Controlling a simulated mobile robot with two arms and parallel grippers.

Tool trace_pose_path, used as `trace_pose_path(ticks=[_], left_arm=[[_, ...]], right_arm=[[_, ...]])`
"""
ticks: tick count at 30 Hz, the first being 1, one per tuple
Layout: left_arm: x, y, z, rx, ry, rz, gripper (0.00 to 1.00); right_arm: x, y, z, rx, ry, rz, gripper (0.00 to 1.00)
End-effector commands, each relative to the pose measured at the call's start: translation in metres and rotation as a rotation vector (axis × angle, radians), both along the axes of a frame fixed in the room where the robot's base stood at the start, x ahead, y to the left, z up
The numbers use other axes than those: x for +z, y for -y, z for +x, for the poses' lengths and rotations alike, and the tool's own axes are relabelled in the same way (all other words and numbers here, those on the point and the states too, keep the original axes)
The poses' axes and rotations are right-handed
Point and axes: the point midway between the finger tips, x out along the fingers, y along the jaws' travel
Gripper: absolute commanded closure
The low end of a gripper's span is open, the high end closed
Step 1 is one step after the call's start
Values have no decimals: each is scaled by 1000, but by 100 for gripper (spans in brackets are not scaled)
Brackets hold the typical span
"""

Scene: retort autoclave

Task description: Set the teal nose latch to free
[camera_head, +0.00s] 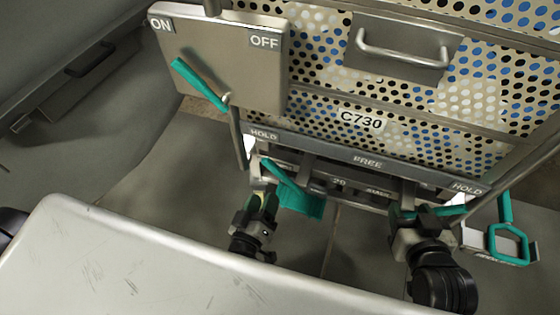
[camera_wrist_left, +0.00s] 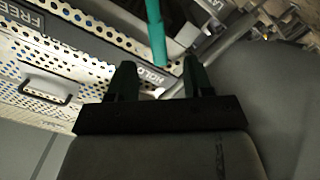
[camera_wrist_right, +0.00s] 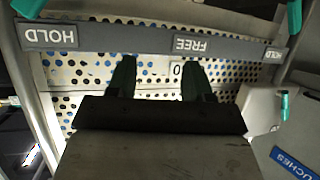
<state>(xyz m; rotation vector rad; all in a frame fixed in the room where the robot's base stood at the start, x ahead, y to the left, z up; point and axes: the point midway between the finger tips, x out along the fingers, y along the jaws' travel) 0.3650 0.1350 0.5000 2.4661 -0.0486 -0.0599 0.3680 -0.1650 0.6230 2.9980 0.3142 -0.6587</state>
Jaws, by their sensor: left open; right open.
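A teal lever (camera_head: 281,176), which looks like the nose latch, slants below the left HOLD mark of the grey label strip (camera_head: 330,155). FREE is at the strip's middle. In the left wrist view the teal bar (camera_wrist_left: 156,32) ends beside HOLD, ahead of the fingers. My left gripper (camera_head: 262,202) is open and empty, just below the lever, apart from it in the wrist view. My right gripper (camera_head: 428,212) is open under the right HOLD mark, partly hiding a teal bar (camera_head: 455,210). In the right wrist view its open fingers (camera_wrist_right: 155,75) face the FREE mark, with nothing between them.
A box marked ON and OFF (camera_head: 225,50) with a teal lever (camera_head: 198,84) is at upper left. The perforated C730 cart (camera_head: 420,150) has a drawer handle. A teal hexagonal handle (camera_head: 508,243) hangs at right. A pale surface (camera_head: 130,265) fills the lower left.

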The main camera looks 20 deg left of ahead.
Motion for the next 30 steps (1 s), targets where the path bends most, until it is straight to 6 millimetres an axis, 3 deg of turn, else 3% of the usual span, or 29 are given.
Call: trace_pose_path(ticks=[8, 21, 30], left_arm=[[7, -1, 19, 20, 33, -26, 49], [6, 1, 96, 18, 30, -26, 49], [7, 2, 110, 16, 28, -24, 49]], right_arm=[[18, -2, 1, 5, 88, 21, 49], [56, -13, 15, 23, 390, 96, 49], [65, -14, 16, 27, 455, 113, 49]])
